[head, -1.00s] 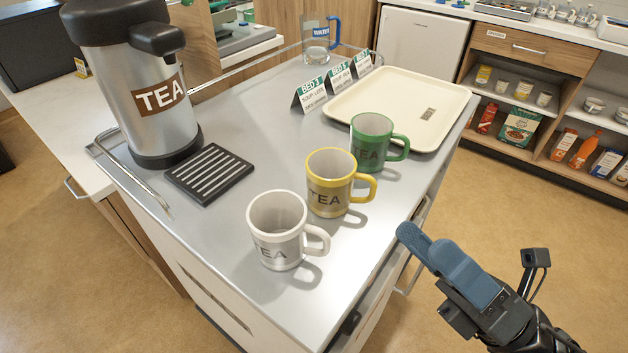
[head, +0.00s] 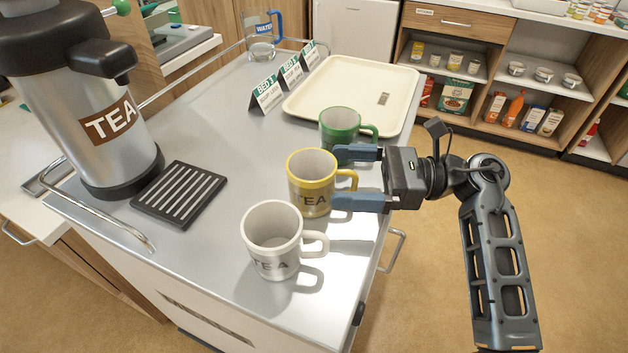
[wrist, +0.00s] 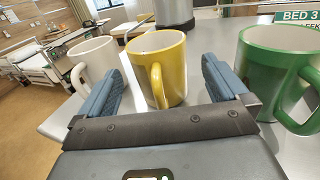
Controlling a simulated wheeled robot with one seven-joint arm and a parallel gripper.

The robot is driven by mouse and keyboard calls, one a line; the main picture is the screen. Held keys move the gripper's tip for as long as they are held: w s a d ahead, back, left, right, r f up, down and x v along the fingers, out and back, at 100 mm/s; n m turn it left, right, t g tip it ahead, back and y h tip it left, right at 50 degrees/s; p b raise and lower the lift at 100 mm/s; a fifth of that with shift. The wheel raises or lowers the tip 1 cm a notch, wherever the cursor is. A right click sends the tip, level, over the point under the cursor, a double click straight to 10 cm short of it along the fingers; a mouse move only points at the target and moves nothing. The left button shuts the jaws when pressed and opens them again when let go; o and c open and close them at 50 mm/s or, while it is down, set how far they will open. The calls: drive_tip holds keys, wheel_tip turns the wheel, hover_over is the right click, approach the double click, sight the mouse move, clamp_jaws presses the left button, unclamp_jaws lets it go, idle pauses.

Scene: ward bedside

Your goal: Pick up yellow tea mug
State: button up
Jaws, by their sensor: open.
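The yellow tea mug (head: 309,192) stands upright on the metal trolley top, between a white mug (head: 270,240) and a green mug (head: 340,124). Its handle points right, toward my gripper (head: 356,178). My gripper is open and level at the mug's right side, its blue fingers pointing left. In the wrist view the yellow mug (wrist: 167,58) stands ahead between the two fingertips (wrist: 163,75), handle toward me. The white mug (wrist: 93,57) is beyond the left finger, and the green mug (wrist: 268,62) is close to the right finger. I cannot tell if any finger touches a mug.
A tea urn (head: 80,115) and a drip grille (head: 179,193) are on the trolley's left. A cream tray (head: 300,107), bed cards (head: 290,75) and a water jug (head: 260,37) are toward the back. The trolley top (head: 200,270) is bare at the front left.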

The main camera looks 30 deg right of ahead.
sight(336, 176)
drive_tip(key=shift+p+x, duration=0.45)
drive_tip(key=shift+x, duration=1.5)
drive_tip(key=shift+s, duration=0.1)
drive_tip(key=shift+c, duration=0.4)
drive_tip(key=c, duration=1)
